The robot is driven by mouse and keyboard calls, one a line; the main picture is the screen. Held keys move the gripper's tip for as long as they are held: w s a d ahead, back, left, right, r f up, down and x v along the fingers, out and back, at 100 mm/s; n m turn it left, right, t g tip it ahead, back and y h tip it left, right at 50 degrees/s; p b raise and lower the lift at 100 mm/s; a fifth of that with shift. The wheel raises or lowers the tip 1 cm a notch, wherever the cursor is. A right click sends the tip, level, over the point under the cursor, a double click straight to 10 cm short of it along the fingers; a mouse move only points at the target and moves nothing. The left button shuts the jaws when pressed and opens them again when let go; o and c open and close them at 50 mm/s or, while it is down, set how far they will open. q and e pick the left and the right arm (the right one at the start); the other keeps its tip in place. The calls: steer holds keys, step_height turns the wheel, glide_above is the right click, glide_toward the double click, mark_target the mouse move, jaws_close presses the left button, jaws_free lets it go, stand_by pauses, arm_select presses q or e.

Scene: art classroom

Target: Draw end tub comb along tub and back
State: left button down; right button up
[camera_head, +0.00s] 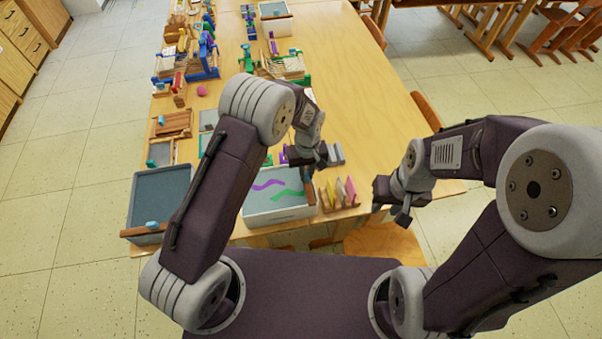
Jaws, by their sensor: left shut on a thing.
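The end tub (280,216) is a pale tub at the near end of the table, with a purple and a green wavy line on its grey surface. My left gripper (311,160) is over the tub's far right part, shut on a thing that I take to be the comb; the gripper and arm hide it. I cannot tell whether it touches the surface. My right gripper (391,206) is to the right of the tub, off the table's near edge, with its fingers apart and empty.
A dark blue-grey tub (160,190) stands left of my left arm. Small looms and wooden pieces (172,123) line the table's left side. The table's right part (350,90) is clear.

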arm_select(q)
steer(key=shift+w+d, duration=0.2)
steer(key=shift+d, duration=0.2)
steer(key=c, duration=1.4)
jaws_free()
steer(key=shift+d, duration=0.1)
steer(key=shift+c, duration=0.2)
steer(key=shift+d, duration=0.15)
step_height(320, 180, up, 9)
steer(key=b, duration=0.1)
